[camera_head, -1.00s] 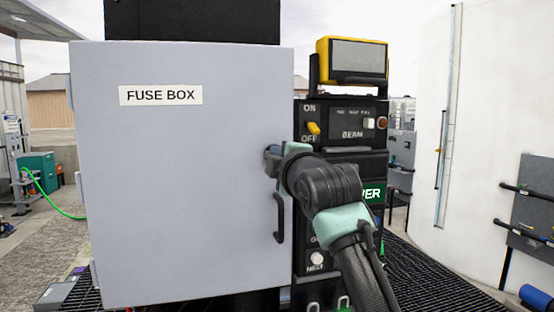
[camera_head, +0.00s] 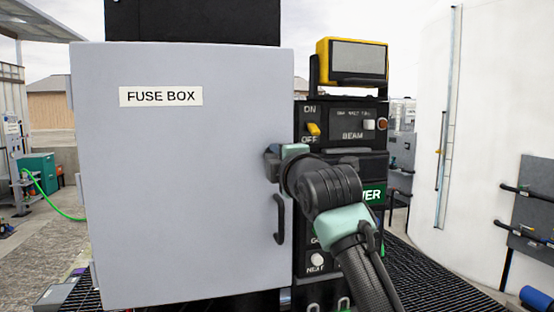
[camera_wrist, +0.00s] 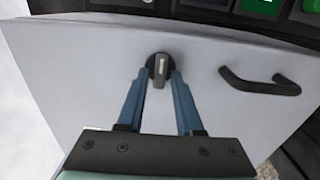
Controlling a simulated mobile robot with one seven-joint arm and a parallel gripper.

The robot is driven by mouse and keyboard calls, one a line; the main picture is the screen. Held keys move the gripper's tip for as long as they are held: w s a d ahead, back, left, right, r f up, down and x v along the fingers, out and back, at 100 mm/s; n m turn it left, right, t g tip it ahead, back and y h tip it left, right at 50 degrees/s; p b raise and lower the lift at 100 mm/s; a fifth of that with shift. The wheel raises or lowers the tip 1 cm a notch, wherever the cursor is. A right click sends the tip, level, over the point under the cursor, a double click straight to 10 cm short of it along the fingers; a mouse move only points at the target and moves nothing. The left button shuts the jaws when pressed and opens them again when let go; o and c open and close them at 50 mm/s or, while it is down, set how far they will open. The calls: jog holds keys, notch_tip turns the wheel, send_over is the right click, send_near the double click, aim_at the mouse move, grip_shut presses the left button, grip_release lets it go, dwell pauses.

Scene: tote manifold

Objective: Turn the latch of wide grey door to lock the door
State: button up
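The wide grey door (camera_head: 180,220) bears a FUSE BOX label and looks closed or nearly so. My gripper (camera_wrist: 161,76) is open, with one blue finger on each side of the latch and small gaps showing. I cannot tell whether the fingertips touch the door. In the head view my gripper (camera_head: 273,162) is at the door's right edge and hides the latch.
A black door handle (camera_head: 279,220) sticks out below the latch; it also shows in the wrist view (camera_wrist: 260,82). Right of the door stands a black control panel (camera_head: 345,125) with a yellow switch, topped by a yellow lamp (camera_head: 352,60). A dark grating lies below.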

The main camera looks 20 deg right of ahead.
jog(key=shift+o, duration=0.7)
jog(key=shift+s, duration=0.1)
jog(key=s+b, duration=0.5)
jog(key=s, duration=0.7)
jog(key=shift+s+b, duration=0.4)
